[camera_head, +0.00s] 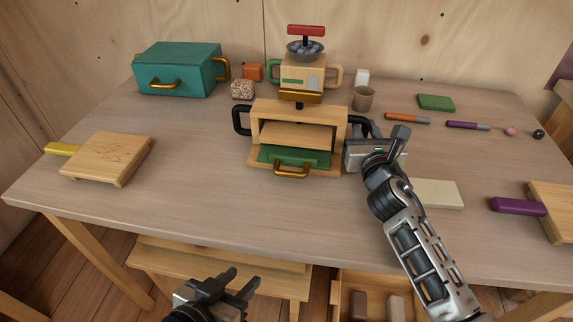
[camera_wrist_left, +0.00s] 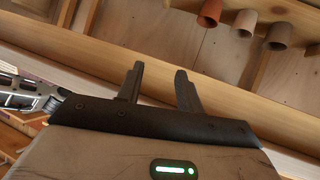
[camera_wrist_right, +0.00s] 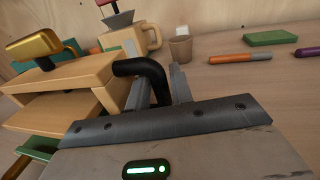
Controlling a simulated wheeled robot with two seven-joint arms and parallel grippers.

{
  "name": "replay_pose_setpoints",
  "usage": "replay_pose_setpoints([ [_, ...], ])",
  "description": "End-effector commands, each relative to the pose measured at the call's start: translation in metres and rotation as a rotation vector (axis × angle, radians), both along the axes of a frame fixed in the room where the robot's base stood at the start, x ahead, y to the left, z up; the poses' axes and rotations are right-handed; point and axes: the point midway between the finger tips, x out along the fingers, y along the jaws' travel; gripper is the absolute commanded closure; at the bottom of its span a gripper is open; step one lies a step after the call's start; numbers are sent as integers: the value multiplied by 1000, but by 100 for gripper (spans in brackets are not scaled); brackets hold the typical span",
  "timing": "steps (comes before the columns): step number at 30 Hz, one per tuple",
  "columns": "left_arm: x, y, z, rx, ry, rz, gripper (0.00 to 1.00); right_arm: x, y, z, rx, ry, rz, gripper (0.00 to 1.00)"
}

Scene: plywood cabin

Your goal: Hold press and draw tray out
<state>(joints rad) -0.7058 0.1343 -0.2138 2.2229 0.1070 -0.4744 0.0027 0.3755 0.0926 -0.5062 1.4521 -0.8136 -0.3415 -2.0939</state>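The press (camera_head: 299,112) is a wooden frame with a black handle on each side and a gold bar (camera_wrist_right: 45,45) on top. Its green tray (camera_head: 286,156) lies low at the front, with a gold handle (camera_head: 291,171) facing me. My right gripper (camera_head: 383,142) is at the press's right black handle (camera_wrist_right: 150,75). Its fingers close around that handle, one on each side. My left gripper (camera_head: 241,281) is open and empty, near the bottom of the head view, in front of the table edge and apart from the tray. It also shows open in the left wrist view (camera_wrist_left: 158,85).
A teal box (camera_head: 178,70) stands back left, and a small scale-like device (camera_head: 303,70) stands behind the press. A wooden board (camera_head: 105,158) lies left; a cream slab (camera_head: 437,193) lies right of the press. The table in front of the tray is clear.

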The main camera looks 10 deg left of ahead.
Motion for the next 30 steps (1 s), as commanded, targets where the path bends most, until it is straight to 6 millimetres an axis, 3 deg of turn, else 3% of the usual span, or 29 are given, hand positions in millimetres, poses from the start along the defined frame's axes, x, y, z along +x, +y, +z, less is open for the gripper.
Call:
replay_pose_setpoints([
  [1,0,0,0,0,0,0,64,0,0,0,0,0,0,93],
  [2,0,0,0,0,0,0,64,0,0,0,0,0,0,100],
  [17,2,-4,-2,3,2,-18,66,0,0,-1,0,1,0,100],
  [20,7,-23,1,10,5,-101,66,-1,0,-1,0,1,0,100],
  [23,9,-62,6,39,12,-288,66,-1,0,-1,0,1,0,100],
  [27,-12,-127,14,141,4,-724,66,0,0,-1,0,1,0,100],
  [30,-30,-154,25,212,-24,-1025,66,0,0,-1,0,1,0,100],
])
